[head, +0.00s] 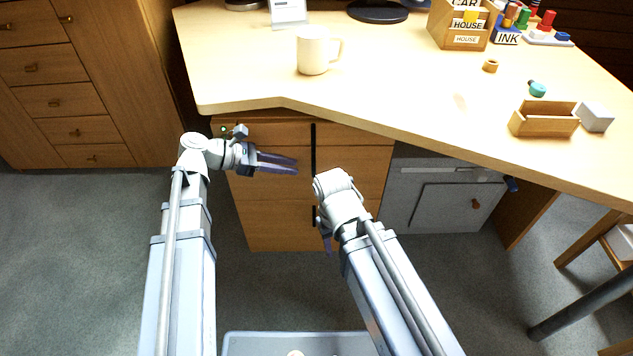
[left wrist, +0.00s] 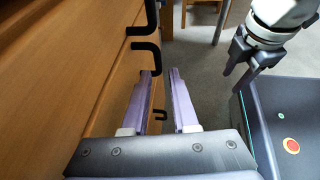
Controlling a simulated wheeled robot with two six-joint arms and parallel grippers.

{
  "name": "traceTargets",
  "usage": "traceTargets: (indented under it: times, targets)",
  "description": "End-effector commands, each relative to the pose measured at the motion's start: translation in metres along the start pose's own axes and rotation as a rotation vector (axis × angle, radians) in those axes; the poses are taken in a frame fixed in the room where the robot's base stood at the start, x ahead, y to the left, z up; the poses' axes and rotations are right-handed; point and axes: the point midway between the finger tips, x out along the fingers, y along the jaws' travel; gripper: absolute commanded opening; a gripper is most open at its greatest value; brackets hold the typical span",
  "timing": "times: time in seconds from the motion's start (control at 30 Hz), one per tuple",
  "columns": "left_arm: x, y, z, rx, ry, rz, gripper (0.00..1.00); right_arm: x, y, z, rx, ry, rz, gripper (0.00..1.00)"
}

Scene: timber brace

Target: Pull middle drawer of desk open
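The desk's wooden drawer unit (head: 262,215) hangs under the left part of the desk, its drawer fronts closed. Dark vertical bar handles (head: 313,148) show on the fronts, and a lower one (head: 314,215) is partly behind my right wrist. My left gripper (head: 297,166) is open and empty, in front of the drawer fronts, its fingers pointing right toward the handles. In the left wrist view, the fingers are apart beside black handles (left wrist: 147,58); contact cannot be told. My right gripper (head: 327,243) points down in front of the unit, mostly hidden by its own wrist.
The desktop (head: 240,60) overhangs the drawers. On it stand a white mug (head: 313,52), a small wooden box (head: 544,121) and labelled organizers (head: 462,28). A grey cabinet (head: 440,195) is right of the drawers. A wooden dresser (head: 60,75) stands left. Carpet is clear in front.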

Motion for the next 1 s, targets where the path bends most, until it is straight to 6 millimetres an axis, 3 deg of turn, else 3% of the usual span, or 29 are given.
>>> traceTargets:
  times: [0.33, 0.7, 1.0]
  targets:
    - [0.002, 0.004, -0.002, -0.036, -0.026, 0.009, 0.27, 0.008, -0.001, -0.001, 0.000, 0.000, 0.000, 0.50]
    - [0.056, 0.004, -0.003, -0.034, -0.024, 0.008, 0.27, 0.030, -0.003, -0.002, 0.006, 0.000, 0.000, 0.50]
    - [0.075, 0.005, 0.000, -0.035, -0.024, 0.009, 0.27, 0.035, -0.004, -0.002, 0.006, 0.001, 0.000, 0.50]
